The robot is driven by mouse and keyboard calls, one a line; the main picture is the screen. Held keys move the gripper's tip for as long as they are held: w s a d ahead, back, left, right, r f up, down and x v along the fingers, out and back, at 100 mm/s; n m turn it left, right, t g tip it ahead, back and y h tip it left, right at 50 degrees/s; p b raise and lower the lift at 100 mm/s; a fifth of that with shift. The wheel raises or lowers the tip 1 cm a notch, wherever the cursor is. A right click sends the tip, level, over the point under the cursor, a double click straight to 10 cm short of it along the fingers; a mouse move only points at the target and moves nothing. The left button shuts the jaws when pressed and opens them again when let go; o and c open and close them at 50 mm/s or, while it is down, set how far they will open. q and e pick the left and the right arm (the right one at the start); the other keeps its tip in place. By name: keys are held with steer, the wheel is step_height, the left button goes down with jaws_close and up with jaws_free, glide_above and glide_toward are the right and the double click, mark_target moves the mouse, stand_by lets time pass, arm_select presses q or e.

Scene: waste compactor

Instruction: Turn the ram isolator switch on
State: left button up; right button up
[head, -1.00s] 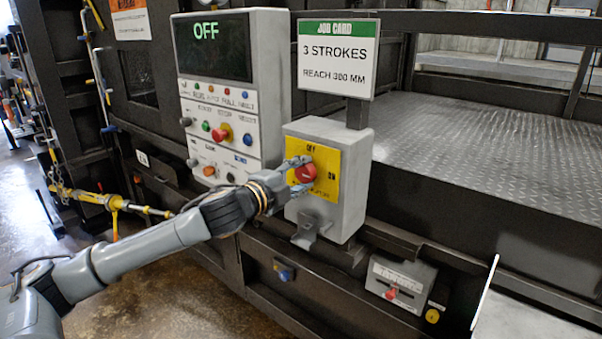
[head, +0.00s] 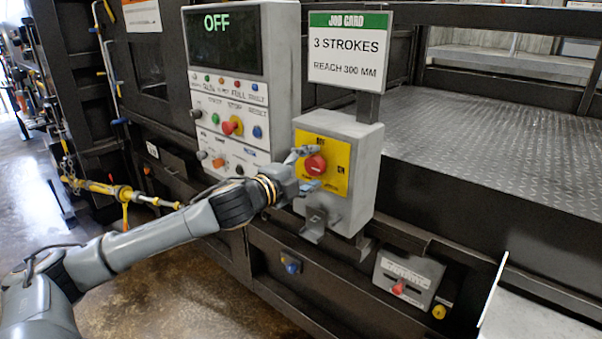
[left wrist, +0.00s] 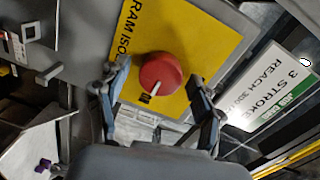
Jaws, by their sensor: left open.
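The ram isolator switch is a round red knob (head: 316,164) on a yellow plate (head: 339,183) on the front of a grey box. In the left wrist view the knob (left wrist: 160,72) has a white mark that points toward the OFF label (left wrist: 145,99). My left gripper (head: 308,169) is at the knob, with one finger above it and one below. In the left wrist view the left gripper (left wrist: 158,80) is open, its fingers on either side of the knob with gaps between. My right gripper is not in view.
A control panel (head: 240,120) with coloured buttons stands left of the box, its display (head: 225,40) reading OFF. A job card (head: 348,52) stands above the box. A bracket (head: 314,228) sticks out below the knob. A small grey box (head: 408,280) is lower right.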

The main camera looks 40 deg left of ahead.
arm_select(q)
steer(key=shift+s+a, duration=0.15)
steer(key=shift+s, duration=0.3)
steer(key=s, duration=1.1)
steer(key=shift+a+r, duration=0.25)
steer(key=shift+r, duration=0.15)
